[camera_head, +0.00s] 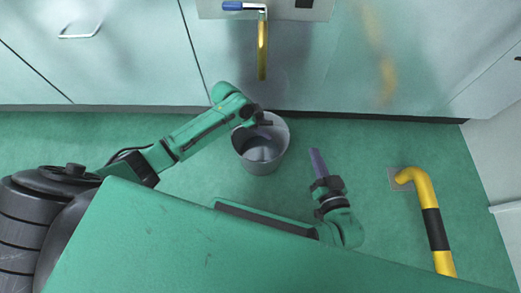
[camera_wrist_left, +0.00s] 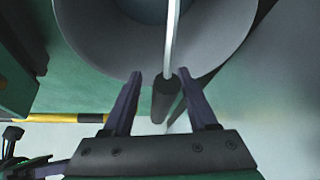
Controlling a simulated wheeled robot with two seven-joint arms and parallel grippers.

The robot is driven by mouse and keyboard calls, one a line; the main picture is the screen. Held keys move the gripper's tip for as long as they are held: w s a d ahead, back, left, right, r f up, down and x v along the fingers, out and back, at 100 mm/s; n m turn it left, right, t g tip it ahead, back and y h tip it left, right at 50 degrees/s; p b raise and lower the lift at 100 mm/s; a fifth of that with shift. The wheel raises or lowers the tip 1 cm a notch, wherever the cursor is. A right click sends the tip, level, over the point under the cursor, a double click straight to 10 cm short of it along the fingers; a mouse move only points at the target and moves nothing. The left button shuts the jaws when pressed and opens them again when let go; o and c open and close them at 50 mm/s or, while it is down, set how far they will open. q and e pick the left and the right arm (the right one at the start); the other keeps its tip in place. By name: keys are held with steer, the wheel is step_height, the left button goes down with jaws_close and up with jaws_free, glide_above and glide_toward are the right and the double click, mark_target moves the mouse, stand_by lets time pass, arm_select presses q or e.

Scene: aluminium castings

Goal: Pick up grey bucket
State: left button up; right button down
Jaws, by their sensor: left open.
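The grey bucket (camera_head: 263,167) stands upright on the green floor, open side up, in front of the cabinets. It fills the top of the left wrist view (camera_wrist_left: 90,32). Its light wire handle (camera_wrist_left: 172,40) has a dark cylindrical grip (camera_wrist_left: 165,97). My left gripper (camera_head: 266,128) is over the bucket's rim on the cabinet side. In the left wrist view its two fingers (camera_wrist_left: 160,85) are apart, with the grip showing between them and no clear contact. My right gripper (camera_head: 317,160) is to the right of the bucket, apart from it; its fingers overlap in view.
Metal cabinets (camera_head: 130,60) stand close behind the bucket. A yellow and black pipe rail (camera_head: 433,220) rises at the right. Green floor is clear between the bucket and the rail.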

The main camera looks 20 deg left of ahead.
arm_select(q)
jaws_close()
stand_by(1.4)
steer(key=shift+w+r, duration=0.15)
